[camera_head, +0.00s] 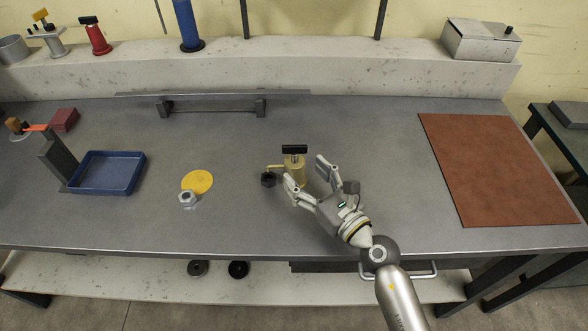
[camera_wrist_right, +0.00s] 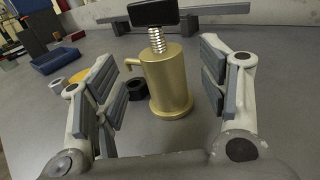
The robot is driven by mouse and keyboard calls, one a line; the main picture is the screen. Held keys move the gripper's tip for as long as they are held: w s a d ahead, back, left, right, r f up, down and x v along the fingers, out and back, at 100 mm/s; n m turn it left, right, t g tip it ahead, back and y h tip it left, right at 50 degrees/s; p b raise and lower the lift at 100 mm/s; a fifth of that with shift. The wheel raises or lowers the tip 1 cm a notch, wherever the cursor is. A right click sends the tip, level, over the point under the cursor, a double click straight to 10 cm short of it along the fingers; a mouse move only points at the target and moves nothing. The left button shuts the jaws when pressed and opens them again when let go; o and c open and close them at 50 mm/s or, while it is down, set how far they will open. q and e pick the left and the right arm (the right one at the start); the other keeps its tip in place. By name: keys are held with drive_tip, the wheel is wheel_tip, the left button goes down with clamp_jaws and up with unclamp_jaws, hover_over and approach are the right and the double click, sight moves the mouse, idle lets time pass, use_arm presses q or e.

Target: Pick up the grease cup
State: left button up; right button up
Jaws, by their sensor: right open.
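The grease cup (camera_head: 298,171) is a brass cylinder with a side spout, a threaded stem and a black T-shaped top. It stands upright on the grey bench. In the right wrist view the grease cup (camera_wrist_right: 168,82) stands between and just beyond my open fingers, with clear space on both sides. My right gripper (camera_head: 308,175) is open and empty, reaching in from the lower right; its fingers also show in the right wrist view (camera_wrist_right: 165,90). A finger partly hides the cup's lower body in the head view. My left gripper is not in view.
A dark hex nut (camera_head: 268,180) sits just left of the cup, under its spout. A silver nut (camera_head: 187,199) lies by a yellow disc (camera_head: 197,181). A blue tray (camera_head: 128,175) is further left, a brown mat (camera_head: 495,165) right. A low rail (camera_head: 212,106) stands behind.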

sight(301, 169)
drive_tip(key=shift+x, duration=1.5)
drive_tip(key=shift+d, duration=0.15)
drive_tip(key=shift+c, duration=0.6)
drive_tip(key=c, duration=1.2)
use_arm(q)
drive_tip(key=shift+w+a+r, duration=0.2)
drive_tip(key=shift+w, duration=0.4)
use_arm(e)
drive_tip(key=shift+c, duration=0.2)
